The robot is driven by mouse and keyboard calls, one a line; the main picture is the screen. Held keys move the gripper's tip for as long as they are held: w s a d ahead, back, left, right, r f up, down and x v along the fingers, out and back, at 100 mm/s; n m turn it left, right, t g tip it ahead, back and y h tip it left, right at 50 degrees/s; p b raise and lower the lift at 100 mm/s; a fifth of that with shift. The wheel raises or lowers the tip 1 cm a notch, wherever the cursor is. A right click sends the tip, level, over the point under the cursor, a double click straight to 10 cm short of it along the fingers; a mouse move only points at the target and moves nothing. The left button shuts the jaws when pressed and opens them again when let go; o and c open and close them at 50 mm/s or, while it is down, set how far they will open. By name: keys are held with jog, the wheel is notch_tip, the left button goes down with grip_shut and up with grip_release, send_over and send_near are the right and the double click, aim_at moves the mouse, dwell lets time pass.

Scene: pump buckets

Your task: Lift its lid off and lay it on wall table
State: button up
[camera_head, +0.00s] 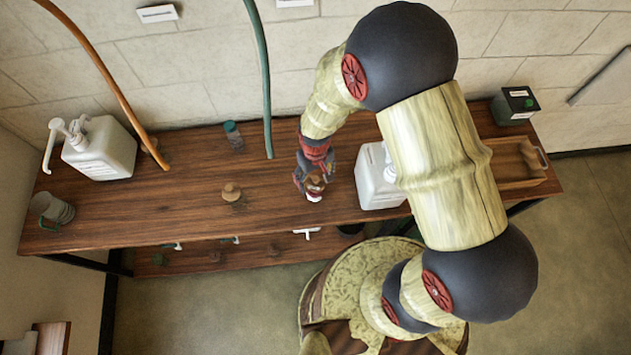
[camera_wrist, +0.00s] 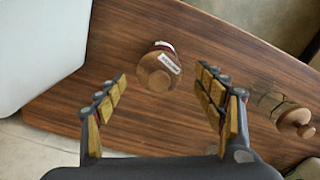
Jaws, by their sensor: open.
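A small jar with a round wooden lid and a white label (camera_wrist: 158,70) stands on the wooden wall table (camera_wrist: 65,112). In the wrist view the lid lies between my open fingertips (camera_wrist: 161,78), seen from above. I cannot tell how far above it they are, and no contact shows. In the head view my gripper (camera_head: 311,181) hangs over this jar, which it mostly hides; part of the wooden lid (camera_head: 317,184) shows. A second jar, clear glass with a wooden knobbed lid (camera_wrist: 296,119), stands apart; it also shows in the head view (camera_head: 232,192).
A white pump bucket (camera_head: 376,178) stands close to the right of my gripper in the head view. A green hose (camera_head: 264,90) hangs behind. Bare tabletop (camera_head: 180,205) lies left of the glass jar.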

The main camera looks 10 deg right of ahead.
jog(key=shift+f, duration=0.45)
jog(key=shift+c, duration=0.9)
jog(key=c, duration=0.7)
jog(key=shift+r, duration=0.1)
jog(key=shift+c, duration=0.7)
